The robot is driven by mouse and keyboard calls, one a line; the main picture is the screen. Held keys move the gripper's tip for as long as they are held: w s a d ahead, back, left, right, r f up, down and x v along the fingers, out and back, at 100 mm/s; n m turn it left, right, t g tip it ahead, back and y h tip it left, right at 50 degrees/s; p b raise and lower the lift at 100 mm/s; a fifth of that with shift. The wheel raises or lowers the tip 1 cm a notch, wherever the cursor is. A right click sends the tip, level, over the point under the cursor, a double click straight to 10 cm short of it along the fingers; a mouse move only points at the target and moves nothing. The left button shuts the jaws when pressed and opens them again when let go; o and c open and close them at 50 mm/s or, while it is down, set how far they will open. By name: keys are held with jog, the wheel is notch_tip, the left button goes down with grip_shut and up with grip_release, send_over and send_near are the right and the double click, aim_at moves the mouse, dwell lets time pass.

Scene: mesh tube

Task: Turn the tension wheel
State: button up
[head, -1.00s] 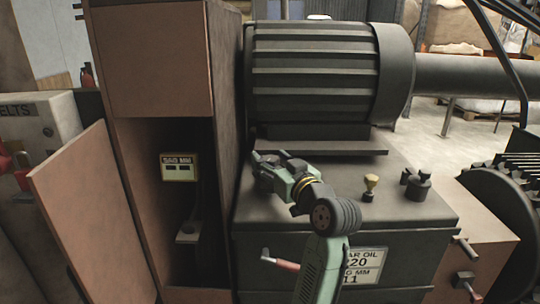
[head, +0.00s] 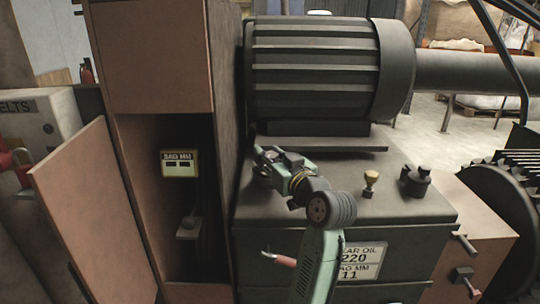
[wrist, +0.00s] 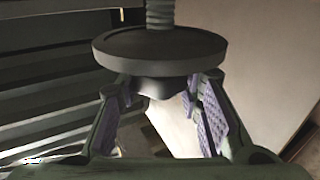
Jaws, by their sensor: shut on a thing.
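In the wrist view the tension wheel (wrist: 160,50) is a dark flat disc with a threaded rod (wrist: 160,14) at its far side and a hub (wrist: 163,88) facing me. My gripper (wrist: 166,92) has its two purple-padded fingers on either side of the hub, shut on the wheel there. In the head view my gripper (head: 266,158) is beside the cabinet's right wall, just below the ribbed motor (head: 315,72). I cannot make out the wheel in the head view. A small "SAG MM" display (head: 179,163) is in the open cabinet; its reading is too small to tell.
The cabinet door (head: 90,215) stands open at the left. The dark gear box top (head: 410,200) carries a brass-coloured knob (head: 371,181) and a dark cap (head: 416,182). A large toothed wheel (head: 505,200) stands at the right.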

jog(key=shift+c, duration=1.1)
jog(key=shift+m+t+h, duration=0.4)
jog(key=shift+m+h, duration=0.1)
jog(key=shift+h, duration=0.2)
jog(key=m+h+p, duration=0.1)
jog(key=m+h, duration=0.1)
jog(key=h, duration=0.1)
jog(key=m+t+h+p, duration=0.1)
jog(key=m+h, duration=0.1)
jog(key=h, duration=0.2)
jog(key=shift+a+m, duration=0.2)
jog(key=shift+m, duration=0.2)
jog(key=m+h, duration=0.2)
jog(key=h, duration=0.2)
jog(key=shift+d+m+g+h, duration=0.15)
jog(key=shift+m+g+h, duration=0.55)
jog(key=shift+m+h, duration=1)
jog(key=shift+h+b, duration=0.3)
jog(key=shift+h, duration=0.2)
jog(key=o, duration=1.2)
jog(key=shift+s, duration=0.1)
